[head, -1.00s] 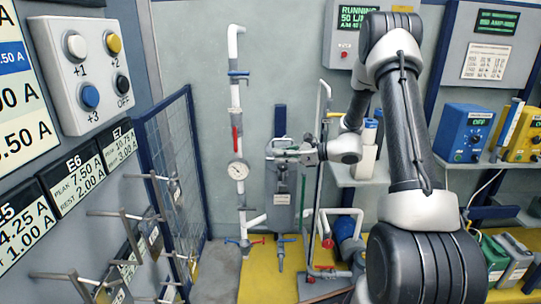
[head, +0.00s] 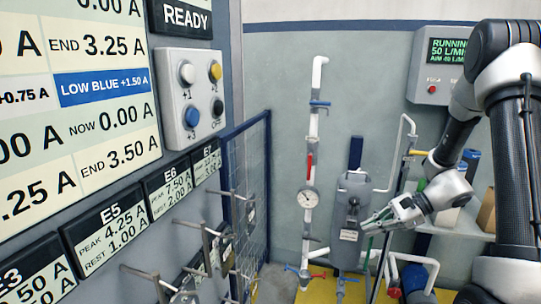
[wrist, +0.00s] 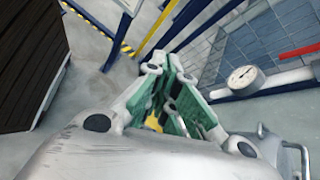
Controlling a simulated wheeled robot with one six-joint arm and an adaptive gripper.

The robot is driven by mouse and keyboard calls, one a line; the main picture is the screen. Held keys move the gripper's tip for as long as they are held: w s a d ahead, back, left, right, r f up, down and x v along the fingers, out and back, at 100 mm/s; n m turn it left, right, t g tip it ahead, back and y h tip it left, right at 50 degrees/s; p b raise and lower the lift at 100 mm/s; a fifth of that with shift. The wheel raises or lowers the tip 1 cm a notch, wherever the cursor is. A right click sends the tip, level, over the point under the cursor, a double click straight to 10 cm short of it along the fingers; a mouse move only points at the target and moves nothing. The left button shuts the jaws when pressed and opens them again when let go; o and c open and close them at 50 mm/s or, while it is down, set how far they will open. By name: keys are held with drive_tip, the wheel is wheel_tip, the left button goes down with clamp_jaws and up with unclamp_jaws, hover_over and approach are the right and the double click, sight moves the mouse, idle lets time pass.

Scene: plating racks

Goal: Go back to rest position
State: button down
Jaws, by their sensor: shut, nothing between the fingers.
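My gripper (head: 372,226) is in the right half of the head view, at the end of my bent arm. It appears in front of the grey box (head: 350,205) on the pipework, and I cannot tell how far it stands from it. Its fingers point left. In the wrist view my gripper (wrist: 172,105) shows its green-padded fingers close together with nothing between them. The fingers there point toward open floor and blue frame posts.
A white pipe with a round gauge (head: 307,198) and red lever stands left of my gripper. A blue mesh panel (head: 247,200) and wall pegs are further left. A button box (head: 190,95) hangs on the left wall. A shelf (head: 455,222) is behind my arm.

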drive_tip(key=s+d+r+n+t+h, duration=0.1)
drive_tip(key=s+d+r+n+h, duration=0.2)
drive_tip(key=s+r+n+h, duration=0.2)
drive_tip(key=s+d+r+n+t+h, duration=0.1)
drive_tip(key=s+d+r+n+h, duration=0.2)
drive_tip(key=s+r+n, duration=0.8)
drive_tip(key=s+r+h, duration=0.2)
drive_tip(key=s+r, duration=0.3)
drive_tip(key=s, duration=0.2)
drive_tip(key=shift+r+h, duration=0.3)
drive_tip(key=shift+s+d, duration=0.1)
